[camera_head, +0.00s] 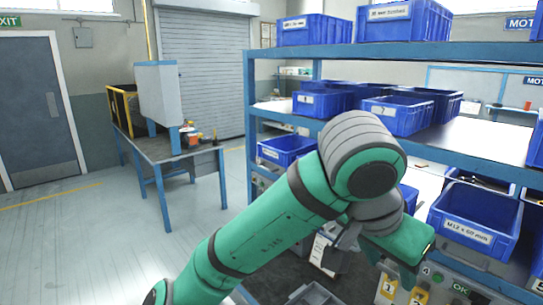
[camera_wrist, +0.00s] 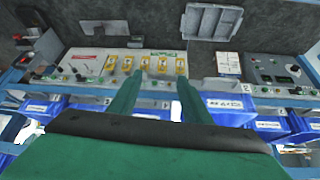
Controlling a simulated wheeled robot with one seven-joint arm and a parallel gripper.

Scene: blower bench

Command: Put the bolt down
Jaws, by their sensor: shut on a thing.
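My gripper (camera_wrist: 160,82) shows its two green fingers in the wrist view, pointing at a panel with several yellow plates (camera_wrist: 145,62). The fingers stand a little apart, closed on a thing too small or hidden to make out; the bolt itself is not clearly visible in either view. In the head view my gripper (camera_head: 393,262) is at the right, in front of the shelf and left of a blue bin labelled M12 x 60 mm (camera_head: 468,229). The arm hides part of the area behind it.
A blue shelf rack (camera_head: 450,53) holds several blue bins. A grey tray (camera_head: 315,295) lies on the dark bench top at the bottom; a grey tray (camera_wrist: 209,21) also shows in the wrist view. A blue-legged table (camera_head: 165,150) stands at left, with clear floor around it.

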